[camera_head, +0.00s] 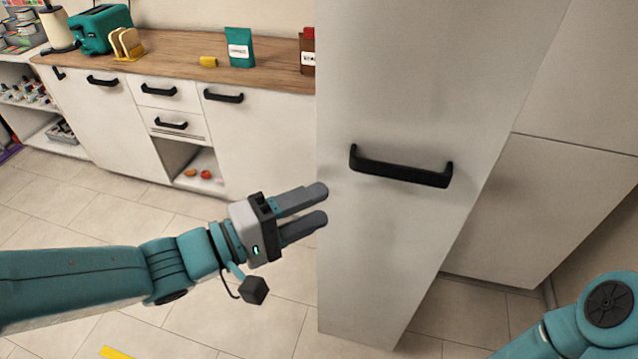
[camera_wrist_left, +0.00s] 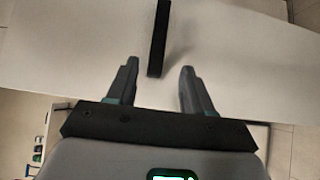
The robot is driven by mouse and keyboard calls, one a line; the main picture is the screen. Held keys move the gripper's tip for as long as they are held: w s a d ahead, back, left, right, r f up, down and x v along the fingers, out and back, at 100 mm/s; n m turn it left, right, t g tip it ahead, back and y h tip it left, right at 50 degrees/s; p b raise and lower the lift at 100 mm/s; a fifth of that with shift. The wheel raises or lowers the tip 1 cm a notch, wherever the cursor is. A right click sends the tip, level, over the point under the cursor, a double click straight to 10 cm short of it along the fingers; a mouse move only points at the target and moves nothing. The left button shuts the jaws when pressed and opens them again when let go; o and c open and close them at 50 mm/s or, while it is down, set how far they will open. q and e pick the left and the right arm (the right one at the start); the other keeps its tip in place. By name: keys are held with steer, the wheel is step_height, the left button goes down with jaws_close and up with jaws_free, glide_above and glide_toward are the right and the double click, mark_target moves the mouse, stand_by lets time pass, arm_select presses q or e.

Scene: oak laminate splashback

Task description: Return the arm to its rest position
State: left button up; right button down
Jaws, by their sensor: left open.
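My left arm (camera_head: 85,283) comes in from the left in the head view. Its gripper (camera_head: 322,205) is open and empty, in front of the white cabinet door (camera_head: 385,270) and to the left of and below its black handle (camera_head: 400,172). In the left wrist view the two fingers (camera_wrist_left: 158,85) are apart, with nothing between their tips. The handle (camera_wrist_left: 159,38) shows beyond them, and the fingers look clear of it. Part of my right arm (camera_head: 590,320) shows at the lower right; its gripper is out of view.
A wooden counter (camera_head: 180,52) over white cabinets carries a teal toaster (camera_head: 97,28), a toast rack (camera_head: 127,43), a yellow item (camera_head: 208,61) and a teal packet (camera_head: 239,47). An open shelf (camera_head: 40,110) stands at the left. The tiled floor (camera_head: 60,210) is mostly clear.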

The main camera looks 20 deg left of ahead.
arm_select(q)
step_height(320, 180, down, 27)
steer(key=d+n+g+y+p, duration=0.2)
steer(key=n+g+y+p, duration=0.2)
steer(key=g+y, duration=0.1)
steer(key=s+a+f+m+g+y, duration=0.2)
steer(key=s+f+m+g, duration=0.5)
steer(key=s+f+m, duration=0.4)
steer(key=shift+s+a+f+y, duration=0.25)
steer(key=shift+s+f+y, duration=0.25)
steer(key=shift+f+y, duration=0.4)
